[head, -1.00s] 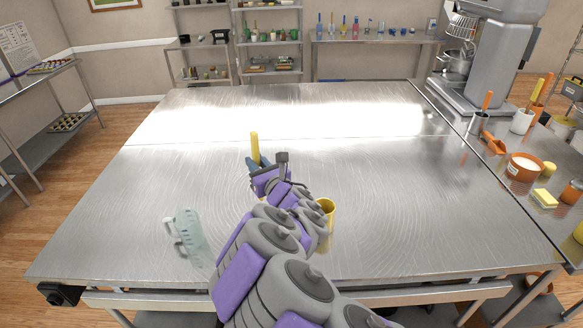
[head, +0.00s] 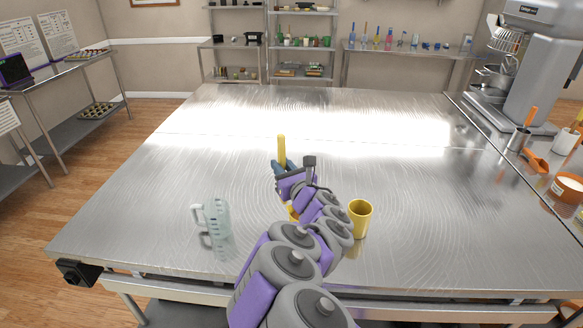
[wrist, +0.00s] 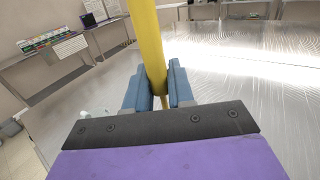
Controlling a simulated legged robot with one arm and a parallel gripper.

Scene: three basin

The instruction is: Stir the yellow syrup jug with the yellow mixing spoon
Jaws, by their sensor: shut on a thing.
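A yellow cup-shaped jug (head: 360,219) stands upright on the steel table, right of my arm in the head view. My gripper (head: 282,168) is shut on the yellow mixing spoon (head: 281,149), whose handle stands nearly upright above the fingers. In the wrist view the blue fingers of my gripper (wrist: 159,88) press on both sides of the yellow spoon handle (wrist: 147,42). My gripper is to the left of the yellow jug and apart from it. A small yellow patch (head: 294,214) shows behind my arm; I cannot tell what it is. The spoon's lower end is hidden.
A clear measuring jug (head: 215,225) stands on the steel table (head: 180,180), left of my arm. The table's middle and back are clear. At the right are a mixer (head: 530,60), an orange scoop (head: 535,158) and an orange tub (head: 567,188).

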